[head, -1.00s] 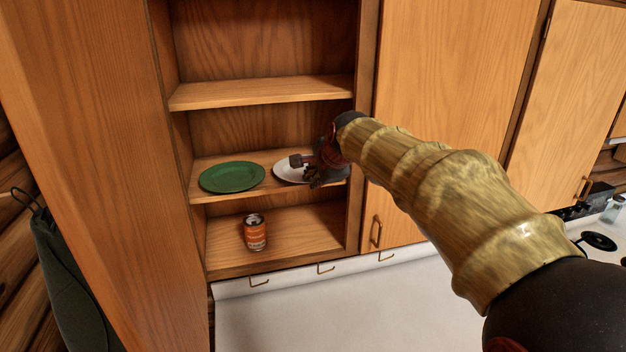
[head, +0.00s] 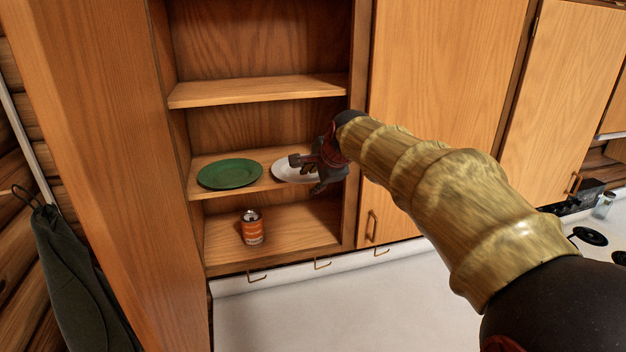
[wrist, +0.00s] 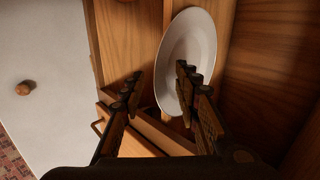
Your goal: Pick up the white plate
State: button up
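The white plate (head: 288,172) lies on the middle shelf of the open cabinet, right of a green plate. My gripper (head: 312,174) is in front of it and hides its right part in the head view. In the wrist view the white plate (wrist: 188,60) shows almost whole, with its lower edge close to the right finger. My gripper (wrist: 158,90) has its two fingers spread apart with a gap between them. I cannot tell whether the right finger touches the plate.
The green plate (head: 230,173) lies on the same shelf (head: 262,184). An orange can (head: 252,228) stands on the shelf below. The cabinet's right upright (head: 357,150) is close to my gripper. A white counter (head: 340,310) lies below. A small brown round object (wrist: 24,88) rests on a white surface.

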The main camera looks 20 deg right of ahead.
jog(key=shift+r, duration=0.1)
jog(key=v, duration=1.1)
jog(key=shift+s+r, duration=0.3)
